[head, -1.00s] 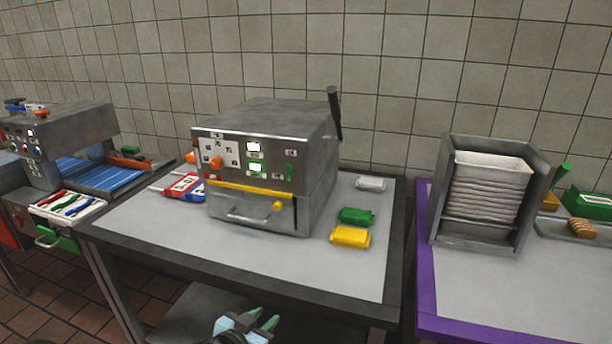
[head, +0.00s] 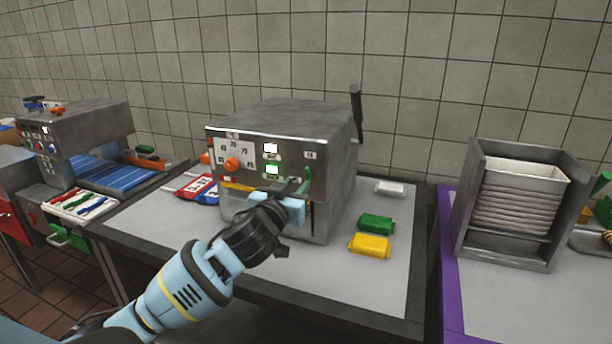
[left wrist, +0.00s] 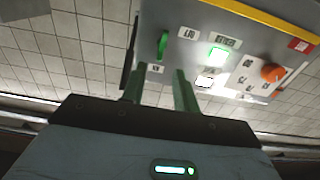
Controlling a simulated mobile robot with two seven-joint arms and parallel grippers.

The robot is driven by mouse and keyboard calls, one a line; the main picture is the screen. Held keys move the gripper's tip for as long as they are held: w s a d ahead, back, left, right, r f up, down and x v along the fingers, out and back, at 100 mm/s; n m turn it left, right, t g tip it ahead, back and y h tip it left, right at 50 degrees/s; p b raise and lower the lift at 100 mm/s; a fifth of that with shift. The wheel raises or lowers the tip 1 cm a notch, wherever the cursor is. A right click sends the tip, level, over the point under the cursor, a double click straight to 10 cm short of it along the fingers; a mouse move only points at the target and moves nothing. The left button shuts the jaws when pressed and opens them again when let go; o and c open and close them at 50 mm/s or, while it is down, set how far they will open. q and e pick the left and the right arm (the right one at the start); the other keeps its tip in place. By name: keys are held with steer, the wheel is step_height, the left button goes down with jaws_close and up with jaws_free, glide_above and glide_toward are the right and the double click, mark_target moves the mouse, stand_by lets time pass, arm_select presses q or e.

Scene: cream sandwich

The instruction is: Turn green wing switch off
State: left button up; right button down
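The green wing switch (head: 308,173) is on the right side of the front panel of a grey metal machine (head: 285,115). In the left wrist view the switch (left wrist: 162,45) stands just beyond the gap between my fingertips, roughly in line with it. My left gripper (head: 294,188) is in front of the panel, close to the switch. Its two green fingers are apart with nothing between them in the left wrist view (left wrist: 159,80). In the head view the gripper hides part of the machine's lower front. My right gripper is not in view.
The panel also has an orange knob (head: 232,163) and a lit green indicator (head: 272,170). A green packet (head: 377,224), a yellow packet (head: 369,245) and a white packet (head: 390,187) lie right of the machine. A black lever (head: 356,117) rises at its right side.

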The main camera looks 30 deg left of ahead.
mark_target(306, 174)
arm_select(q)
steer(key=shift+x, duration=3.35)
jaws_close()
